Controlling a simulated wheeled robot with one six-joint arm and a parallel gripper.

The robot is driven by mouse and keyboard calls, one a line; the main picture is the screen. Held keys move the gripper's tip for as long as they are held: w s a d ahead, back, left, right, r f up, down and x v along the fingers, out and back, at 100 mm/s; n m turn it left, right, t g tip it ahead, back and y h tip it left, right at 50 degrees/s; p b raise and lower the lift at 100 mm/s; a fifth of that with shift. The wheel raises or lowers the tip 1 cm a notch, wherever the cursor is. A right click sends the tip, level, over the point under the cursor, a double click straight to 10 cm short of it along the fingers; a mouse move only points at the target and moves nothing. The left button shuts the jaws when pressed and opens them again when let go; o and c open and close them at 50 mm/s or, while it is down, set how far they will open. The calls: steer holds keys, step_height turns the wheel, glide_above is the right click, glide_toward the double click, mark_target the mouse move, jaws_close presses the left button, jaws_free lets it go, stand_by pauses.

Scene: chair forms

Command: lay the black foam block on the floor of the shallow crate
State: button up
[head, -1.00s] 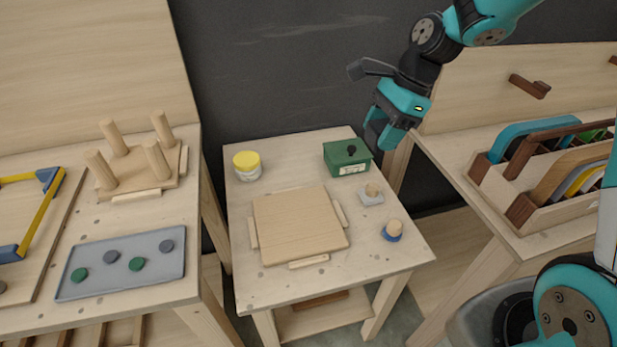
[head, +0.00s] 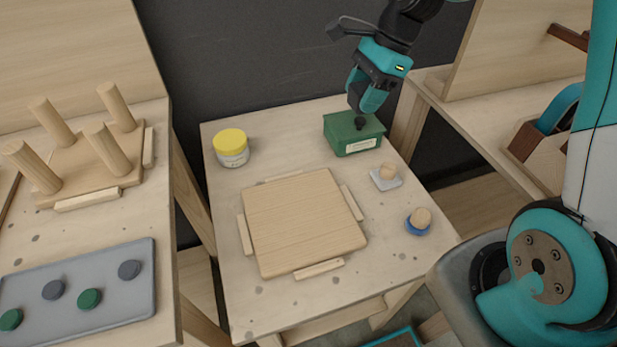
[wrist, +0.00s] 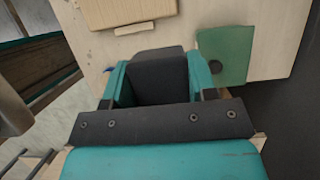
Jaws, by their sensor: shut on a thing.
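My gripper (head: 362,98) is at the back right of the middle table, above or just behind the green box as the head view shows it. In the wrist view a black block (wrist: 158,82) sits between the two teal fingers, and they are shut on it. It looks like the black foam block; its lower part is hidden. I cannot make out the shallow crate for certain. A teal edge (head: 392,340) shows low at the bottom of the head view, mostly cut off, and I cannot tell what it belongs to.
The middle table holds a wooden board (head: 300,225) between small cleats, a yellow-lidded jar (head: 232,150), a green box (head: 342,139) with a black knob, and two small wooden-knobbed pieces. The left table has a peg stand (head: 75,185) and a grey tray (head: 120,305).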

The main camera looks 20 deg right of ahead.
mark_target(344, 178)
steer(key=shift+w+f, duration=0.1)
steer(key=shift+f, duration=0.55)
step_height(344, 178, down, 19)
steer(key=shift+f+b, duration=0.2)
steer(key=shift+b, duration=0.25)
steer(key=shift+f, duration=0.15)
steer(key=o, duration=0.9)
